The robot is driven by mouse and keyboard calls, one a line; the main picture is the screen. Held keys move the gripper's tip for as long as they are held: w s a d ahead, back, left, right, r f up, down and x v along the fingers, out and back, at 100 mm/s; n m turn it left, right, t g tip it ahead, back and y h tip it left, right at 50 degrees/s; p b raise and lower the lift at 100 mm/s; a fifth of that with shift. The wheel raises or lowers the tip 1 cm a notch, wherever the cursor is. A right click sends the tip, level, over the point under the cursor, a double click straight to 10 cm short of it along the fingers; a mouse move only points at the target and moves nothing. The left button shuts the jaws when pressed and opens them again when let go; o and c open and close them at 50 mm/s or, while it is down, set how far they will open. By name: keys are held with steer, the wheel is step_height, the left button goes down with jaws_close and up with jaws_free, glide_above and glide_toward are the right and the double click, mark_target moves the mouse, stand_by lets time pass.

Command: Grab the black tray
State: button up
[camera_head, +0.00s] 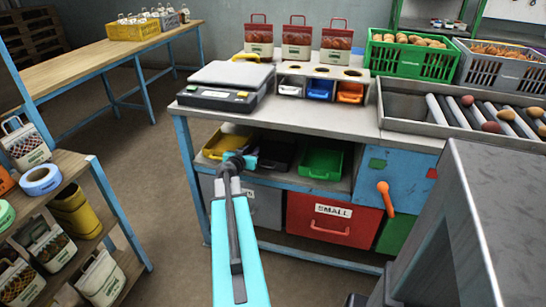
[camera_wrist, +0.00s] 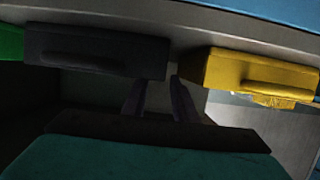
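The black tray (camera_head: 277,155) sits on the shelf under the workbench, between a yellow tray (camera_head: 226,143) and a green tray (camera_head: 321,163). In the wrist view the black tray (camera_wrist: 98,52) shows its front and handle left of centre, with the yellow tray (camera_wrist: 262,73) on the right. My gripper (camera_head: 245,158) is in front of the shelf, near the gap between the yellow and black trays. In the wrist view my gripper (camera_wrist: 158,92) has its two fingers apart, near the black tray's right end, with nothing seen between them. Contact cannot be told.
A red bin labelled SMALL (camera_head: 333,219) and a grey bin (camera_head: 262,204) stand below the shelf. A blue panel with an orange handle (camera_head: 385,197) is to the right. A scale (camera_head: 228,85) stands on the bench above. Open floor lies left of my arm.

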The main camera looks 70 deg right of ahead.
mark_target(255, 147)
steer(key=shift+p+x, duration=0.45)
steer(key=shift+x, duration=0.75)
steer(key=shift+p+x, duration=0.3)
steer(key=shift+x, duration=1.05)
steer(key=shift+r, duration=0.15)
jaws_close()
